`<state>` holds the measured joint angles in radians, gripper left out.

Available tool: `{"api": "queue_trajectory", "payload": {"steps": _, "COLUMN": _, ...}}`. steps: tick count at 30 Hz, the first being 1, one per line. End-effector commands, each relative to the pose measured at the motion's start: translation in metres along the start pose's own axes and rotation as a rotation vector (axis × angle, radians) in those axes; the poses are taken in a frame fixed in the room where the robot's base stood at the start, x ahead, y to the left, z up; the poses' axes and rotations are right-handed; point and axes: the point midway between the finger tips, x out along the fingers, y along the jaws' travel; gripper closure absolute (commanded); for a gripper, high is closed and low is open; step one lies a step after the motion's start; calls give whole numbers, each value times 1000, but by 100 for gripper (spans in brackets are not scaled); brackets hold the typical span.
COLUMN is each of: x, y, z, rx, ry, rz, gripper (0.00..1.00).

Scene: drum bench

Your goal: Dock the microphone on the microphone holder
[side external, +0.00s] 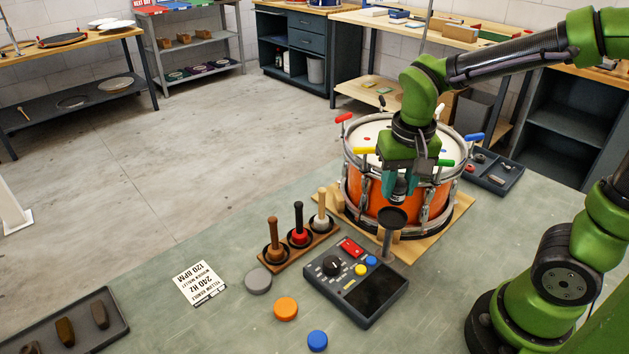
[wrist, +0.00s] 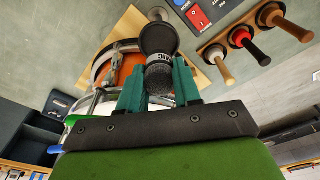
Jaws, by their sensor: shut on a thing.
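The microphone is a dark cylinder with a pale lettered band; it shows between my fingers in the wrist view (wrist: 160,80) and in the side view (side external: 398,188). My gripper (side external: 400,185) is shut on it, with one teal finger on each side, also in the wrist view (wrist: 160,90). The microphone holder (side external: 392,216) is a round black dish on a grey post, in front of the drum. The dish shows just beyond the microphone in the wrist view (wrist: 158,38). The microphone's lower end is close above the dish; I cannot tell whether they touch.
The orange drum (side external: 375,185) stands on a wooden board (side external: 455,215) right behind the holder, with coloured handles around its rim. A control box (side external: 357,285) stands in front. A wooden rack (side external: 297,246) with three mallets is to the left.

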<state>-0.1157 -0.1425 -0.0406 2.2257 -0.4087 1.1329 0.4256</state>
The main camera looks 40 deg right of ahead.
Motion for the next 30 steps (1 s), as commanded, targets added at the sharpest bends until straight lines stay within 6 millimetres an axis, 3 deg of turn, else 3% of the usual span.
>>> {"api": "queue_trajectory", "payload": {"steps": 11, "x": 31, "y": 0, "z": 4, "rx": 0, "ry": -1, "rz": 0, "gripper": 97}}
{"api": "queue_trajectory", "payload": {"steps": 30, "x": 34, "y": 0, "z": 4, "rx": 0, "ry": 0, "rz": -1, "gripper": 97}}
